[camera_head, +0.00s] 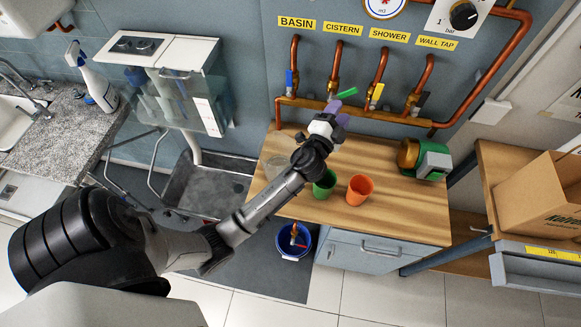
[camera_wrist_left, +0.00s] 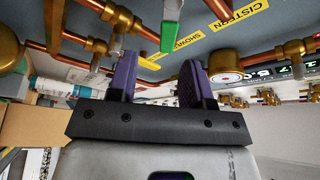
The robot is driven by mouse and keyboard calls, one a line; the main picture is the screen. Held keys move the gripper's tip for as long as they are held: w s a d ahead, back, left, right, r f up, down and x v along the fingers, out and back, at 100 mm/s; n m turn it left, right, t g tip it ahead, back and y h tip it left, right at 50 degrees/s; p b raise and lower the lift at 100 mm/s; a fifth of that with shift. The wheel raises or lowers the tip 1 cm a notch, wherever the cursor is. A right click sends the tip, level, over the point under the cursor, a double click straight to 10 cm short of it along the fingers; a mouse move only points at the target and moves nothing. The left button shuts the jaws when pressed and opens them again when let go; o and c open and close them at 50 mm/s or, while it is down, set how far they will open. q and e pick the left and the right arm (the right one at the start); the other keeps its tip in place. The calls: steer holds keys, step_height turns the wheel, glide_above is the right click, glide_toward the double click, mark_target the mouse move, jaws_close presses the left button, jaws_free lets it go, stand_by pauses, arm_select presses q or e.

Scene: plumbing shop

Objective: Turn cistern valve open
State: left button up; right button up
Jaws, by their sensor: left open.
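The cistern valve is the brass valve (camera_head: 333,86) on the copper pipe under the yellow CISTERN label (camera_head: 343,29). Its green lever (camera_head: 347,93) points sideways to the right, across the pipe. My left gripper (camera_head: 337,112) is open, with purple fingers, just below the lever. In the left wrist view, the green lever (camera_wrist_left: 168,36) shows beyond the tips of the gripper (camera_wrist_left: 158,74), in line with the gap between them. I see nothing held, and I cannot tell whether a finger touches the lever. My right gripper is out of view.
Neighbouring valves have a blue lever (camera_head: 289,80) at left and a yellow lever (camera_head: 377,92) close at right. A horizontal copper pipe (camera_head: 395,117) runs below. On the wooden bench (camera_head: 400,215) stand a green cup (camera_head: 325,184), an orange cup (camera_head: 360,190) and a green pump (camera_head: 434,162).

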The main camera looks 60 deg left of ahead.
arm_select(q)
steer(key=s+d+r+n+g+h+p, duration=0.2)
steer(key=s+d+g+p, duration=0.3)
steer(key=s+p, duration=0.5)
steer(key=s+d+r+n+g+h+p, duration=0.2)
steer(key=s+d+r+g+h+p, duration=0.1)
steer(key=s+p, duration=0.7)
steer(key=s+d+r+g, duration=0.1)
steer(key=s+d+g, duration=0.1)
steer(key=shift+s+r+n+g+h+p, duration=0.15)
steer(key=shift+n+g+h+p, duration=0.15)
steer(key=shift+g+h+p, duration=0.1)
steer(key=shift+d, duration=0.1)
